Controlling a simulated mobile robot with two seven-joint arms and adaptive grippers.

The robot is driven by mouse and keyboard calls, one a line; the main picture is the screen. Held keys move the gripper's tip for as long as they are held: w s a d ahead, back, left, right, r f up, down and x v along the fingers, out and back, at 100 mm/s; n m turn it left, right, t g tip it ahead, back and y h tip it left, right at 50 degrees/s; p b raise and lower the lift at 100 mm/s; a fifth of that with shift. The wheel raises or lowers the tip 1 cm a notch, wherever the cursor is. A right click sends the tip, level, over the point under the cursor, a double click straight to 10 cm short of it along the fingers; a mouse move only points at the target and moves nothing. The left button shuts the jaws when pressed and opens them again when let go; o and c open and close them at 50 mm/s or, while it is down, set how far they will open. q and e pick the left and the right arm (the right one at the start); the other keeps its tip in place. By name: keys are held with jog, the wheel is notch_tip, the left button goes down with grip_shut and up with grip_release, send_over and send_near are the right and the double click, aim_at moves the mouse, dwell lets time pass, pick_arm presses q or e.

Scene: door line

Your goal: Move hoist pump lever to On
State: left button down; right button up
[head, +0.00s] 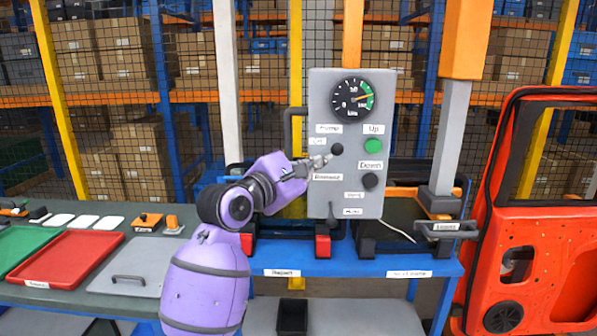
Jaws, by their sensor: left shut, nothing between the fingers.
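The grey control panel (345,100) stands upright behind the blue bench. A black round knob (337,149) sits on its left half, under a label that seems to read Pump and beside a smaller label too small to read; it looks like the pump lever. My left gripper (326,161) is shut and empty, its fingertips just below and left of this knob in the picture. I cannot tell whether they touch it. The gripper covers the area below the knob, so the lever's setting is unclear. My right gripper is not in view.
The panel also carries a gauge (353,99), a green Up button (373,146) and a black Down button (370,181). A small dark lever (331,212) is low on the panel. An orange door (541,240) stands at right; a red tray (66,258) lies at left.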

pick_arm(q)
jog(key=s+a+r+m+t+y, duration=0.1)
jog(key=s+a+r+m+t, duration=0.1)
jog(key=s+a+m, duration=0.45)
jog(key=s+a+f+m+y, duration=0.1)
jog(key=a+f+m+y, duration=0.15)
jog(key=f, duration=0.75)
jog(key=s+a+f+m+g+y, duration=0.15)
jog(key=a+f+m, duration=0.25)
jog(key=f, duration=0.6)
jog(key=s+a+f+m+t+y, duration=0.1)
jog(key=a+f+m+y, duration=0.2)
jog(key=f, duration=0.7)
jog(key=s+a+f+m+g+y, duration=0.1)
jog(key=s+f+m+g, duration=0.1)
jog(key=s+f, duration=0.7)
jog(key=s+a+f+m+g, duration=0.1)
jog(key=s+f+m+g, duration=0.15)
jog(key=s+f, duration=0.65)
jog(key=s+a+f+g+y, duration=0.1)
jog(key=s+f+g, duration=0.1)
jog(key=s+f, duration=1.1)
jog(key=shift+s+a+f+g, duration=0.25)
jog(key=shift+s+a+g, duration=0.15)
jog(key=shift+s, duration=0.6)
